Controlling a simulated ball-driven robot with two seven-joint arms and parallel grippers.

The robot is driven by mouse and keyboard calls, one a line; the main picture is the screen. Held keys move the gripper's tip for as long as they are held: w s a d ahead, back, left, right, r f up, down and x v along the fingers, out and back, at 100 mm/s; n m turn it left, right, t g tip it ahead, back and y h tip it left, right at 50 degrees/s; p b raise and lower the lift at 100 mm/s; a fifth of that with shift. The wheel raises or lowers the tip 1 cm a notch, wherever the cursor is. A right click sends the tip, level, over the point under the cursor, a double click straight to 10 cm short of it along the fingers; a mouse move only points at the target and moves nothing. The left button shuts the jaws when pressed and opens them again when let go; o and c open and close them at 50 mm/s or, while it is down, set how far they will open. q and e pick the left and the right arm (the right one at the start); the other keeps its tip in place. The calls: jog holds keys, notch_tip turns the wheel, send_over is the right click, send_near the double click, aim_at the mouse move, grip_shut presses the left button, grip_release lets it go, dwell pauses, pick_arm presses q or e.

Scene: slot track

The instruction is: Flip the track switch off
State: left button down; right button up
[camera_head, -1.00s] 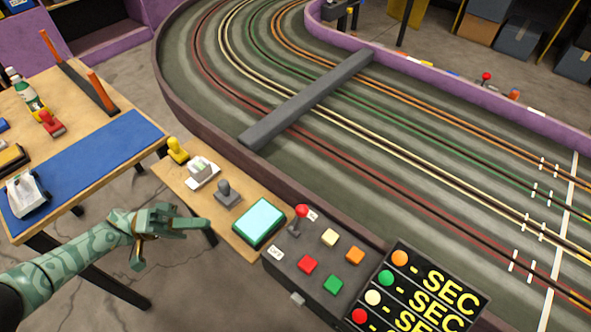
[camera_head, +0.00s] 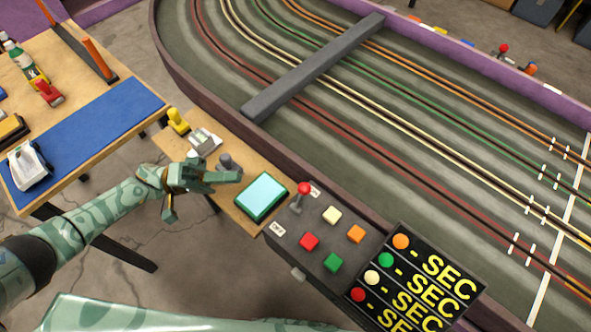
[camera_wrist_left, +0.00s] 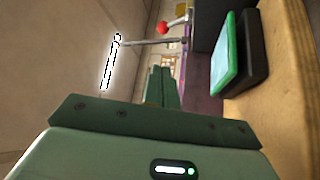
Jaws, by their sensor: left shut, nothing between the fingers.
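The track switch is a lever with a red ball knob (camera_head: 303,188) on a dark control box (camera_head: 283,254). The lever rises near the box's far left end, with one white label beside the knob and one lower left; their lettering is too small to read surely. The red knob also shows near the top of the left wrist view (camera_wrist_left: 163,28). My left gripper (camera_head: 238,177) is shut and empty, left of the lever, apart from it, over the narrow wooden shelf. Its closed fingers point toward the lever side in the left wrist view (camera_wrist_left: 162,72). My right gripper is out of view.
A teal-screened device (camera_head: 262,195) lies between gripper and box, with a grey knob (camera_head: 227,162) behind the fingers. Red, white, orange and green buttons and a SEC board (camera_head: 425,285) sit right of the lever. The track wall (camera_head: 205,108) runs behind.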

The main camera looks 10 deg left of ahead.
aim_at(300, 198)
pick_arm(q)
jog(key=p+x, duration=0.1)
jog(key=x, duration=1.3)
jog(key=shift+d, duration=0.3)
